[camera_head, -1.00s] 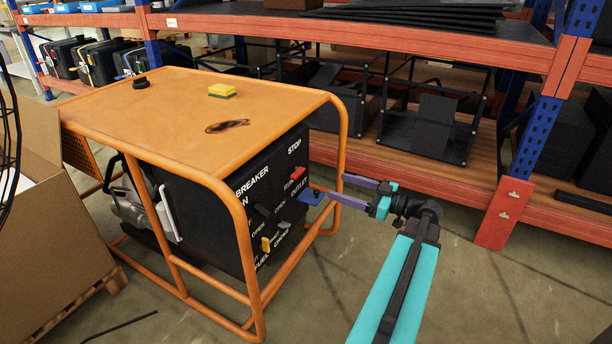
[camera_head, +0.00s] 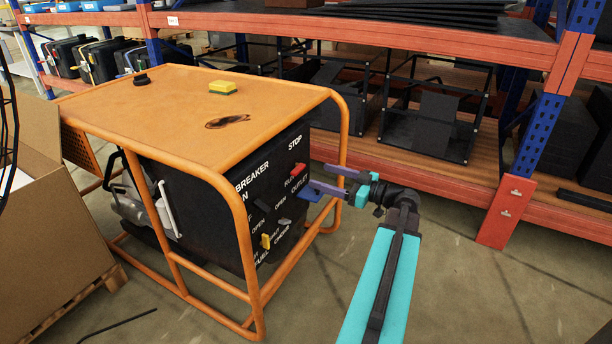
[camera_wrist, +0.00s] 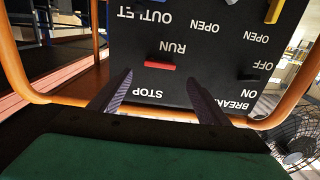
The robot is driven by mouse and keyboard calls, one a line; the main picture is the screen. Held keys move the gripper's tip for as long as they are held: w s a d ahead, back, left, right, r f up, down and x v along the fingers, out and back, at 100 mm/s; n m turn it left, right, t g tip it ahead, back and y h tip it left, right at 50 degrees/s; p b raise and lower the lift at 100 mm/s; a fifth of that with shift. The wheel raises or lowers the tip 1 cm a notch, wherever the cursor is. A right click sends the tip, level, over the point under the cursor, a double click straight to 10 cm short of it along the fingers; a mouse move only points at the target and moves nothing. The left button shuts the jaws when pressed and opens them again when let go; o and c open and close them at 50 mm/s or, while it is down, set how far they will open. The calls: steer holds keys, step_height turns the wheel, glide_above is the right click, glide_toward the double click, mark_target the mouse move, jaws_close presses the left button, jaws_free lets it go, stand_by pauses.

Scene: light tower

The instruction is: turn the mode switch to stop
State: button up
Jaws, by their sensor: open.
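The mode switch is a red handle (camera_head: 298,170) on the black front panel of an orange-framed generator, between the STOP and RUN labels. In the wrist view the panel is upside down, and the red switch (camera_wrist: 160,66) lies as a short crosswise bar just past the RUN label, with STOP lower down. My gripper (camera_head: 319,176) is in front of the panel at its right side, just below and right of the switch. In the wrist view the fingers of my gripper (camera_wrist: 160,81) are apart, with the switch beyond the gap between them; no contact is visible.
The orange frame tube (camera_head: 342,140) runs beside and around the panel close to my fingers. A blue outlet part (camera_head: 312,196), a grey lever (camera_head: 284,222) and a yellow lever (camera_head: 266,241) sit lower on the panel. Shelving (camera_head: 420,185) stands behind; the floor at right is clear.

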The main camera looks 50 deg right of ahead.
mark_target(301, 169)
steer(key=shift+b+x, duration=0.7)
steer(key=shift+x, duration=2.65)
